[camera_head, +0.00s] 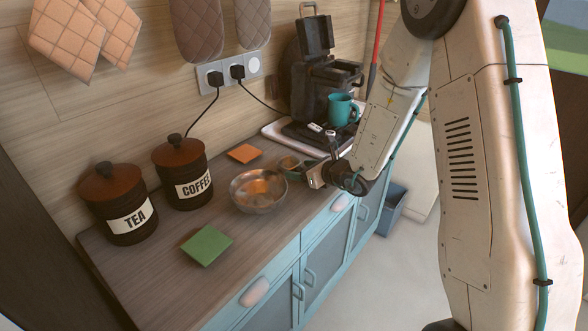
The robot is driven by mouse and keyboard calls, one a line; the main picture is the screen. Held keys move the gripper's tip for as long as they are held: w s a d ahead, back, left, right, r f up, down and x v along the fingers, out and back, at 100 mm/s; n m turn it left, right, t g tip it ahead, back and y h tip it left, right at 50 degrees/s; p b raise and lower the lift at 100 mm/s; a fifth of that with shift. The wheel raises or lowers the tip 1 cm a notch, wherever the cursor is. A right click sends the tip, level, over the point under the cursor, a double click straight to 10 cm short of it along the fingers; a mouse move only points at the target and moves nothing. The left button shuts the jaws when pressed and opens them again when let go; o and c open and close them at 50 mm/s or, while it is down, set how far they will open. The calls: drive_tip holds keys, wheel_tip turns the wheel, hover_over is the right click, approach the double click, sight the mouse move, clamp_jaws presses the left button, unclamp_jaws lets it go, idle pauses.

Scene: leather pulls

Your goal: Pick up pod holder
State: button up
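A small round dark-rimmed piece with a brownish inside, which may be the pod holder (289,163), lies on the counter behind the metal bowl, left of my gripper. It is too small to be sure. The black coffee machine (306,90) stands at the back with its lid raised and a teal mug (340,110) at its front.
A metal bowl (258,190), a green square (206,245) and an orange square (245,153) lie on the wooden counter (160,275). Tea (119,205) and coffee (183,175) jars stand left. Two black plugs with cords sit in the wall socket (228,71).

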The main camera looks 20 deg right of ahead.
drive_tip(key=shift+r, duration=0.1)
drive_tip(key=shift+c, duration=0.3)
wheel_tip(320, 180, up, 9)
drive_tip(key=shift+d+r, duration=0.15)
drive_tip(key=shift+w+d+r+t, duration=0.1)
drive_tip(key=shift+w+d+t, duration=0.05)
drive_tip(key=shift+d+t, duration=0.2)
drive_tip(key=d+f+m+h, duration=0.2)
drive_tip(key=d, duration=0.1)
drive_tip(key=shift+d+f+m+t+h, duration=0.25)
drive_tip(key=shift+f+m+h, duration=0.05)
drive_tip(key=shift+f, duration=0.1)
